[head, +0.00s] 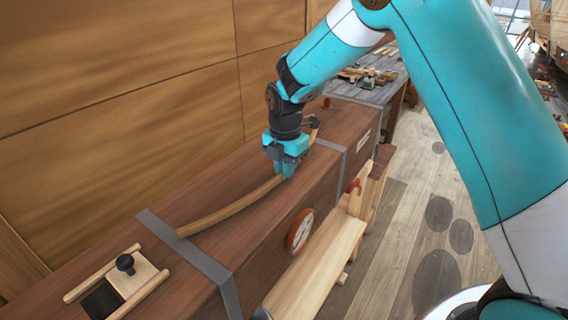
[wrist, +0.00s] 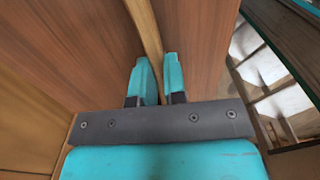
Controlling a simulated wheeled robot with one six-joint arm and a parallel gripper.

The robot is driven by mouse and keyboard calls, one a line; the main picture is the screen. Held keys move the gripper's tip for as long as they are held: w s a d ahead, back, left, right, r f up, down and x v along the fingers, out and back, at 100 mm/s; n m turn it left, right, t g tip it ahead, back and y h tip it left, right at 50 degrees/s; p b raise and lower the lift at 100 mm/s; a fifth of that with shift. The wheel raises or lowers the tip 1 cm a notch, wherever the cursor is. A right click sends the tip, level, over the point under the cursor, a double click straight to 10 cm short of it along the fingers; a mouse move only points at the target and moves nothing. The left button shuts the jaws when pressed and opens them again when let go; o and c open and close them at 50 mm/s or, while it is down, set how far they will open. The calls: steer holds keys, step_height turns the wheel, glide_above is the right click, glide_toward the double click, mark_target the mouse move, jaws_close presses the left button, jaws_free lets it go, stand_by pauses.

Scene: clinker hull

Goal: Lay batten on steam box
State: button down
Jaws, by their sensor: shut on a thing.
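The batten (head: 232,206) is a long, slightly curved strip of light wood. It runs lengthwise along the top of the steam box (head: 215,237), a long dark brown wooden box with grey metal straps. My gripper (head: 284,174) is over the box top, shut on the batten. In the wrist view the batten (wrist: 148,38) passes between the two teal fingers (wrist: 162,85), with the brown box top on both sides. The batten's near end lies by the near strap; its far part is partly hidden behind my gripper. I cannot tell whether its whole length touches the lid.
A sliding hatch with a black knob (head: 125,263) and wooden rails sits on the near end of the box. A round red-rimmed dial (head: 300,230) is on its side. A wooden bench (head: 318,270) stands alongside. A panelled wall (head: 120,90) rises behind. A grey table (head: 372,88) holds several small items.

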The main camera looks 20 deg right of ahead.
steer(key=shift+f, duration=0.1)
steer(key=shift+f, duration=0.1)
steer(key=c, duration=1.2)
jaws_free()
step_height(320, 180, up, 11)
steer(key=b, duration=0.3)
steer(key=s+a+m+y, duration=0.1)
steer(key=s+m, duration=0.5)
steer(key=s, duration=0.4)
steer(key=s+a+r+m+y, duration=0.1)
steer(key=s+a+m, duration=0.1)
steer(key=s+m, duration=0.4)
steer(key=s+a+m+y, duration=0.2)
steer(key=s+m, duration=0.4)
steer(key=s, duration=0.9)
steer(key=shift+r, duration=0.3)
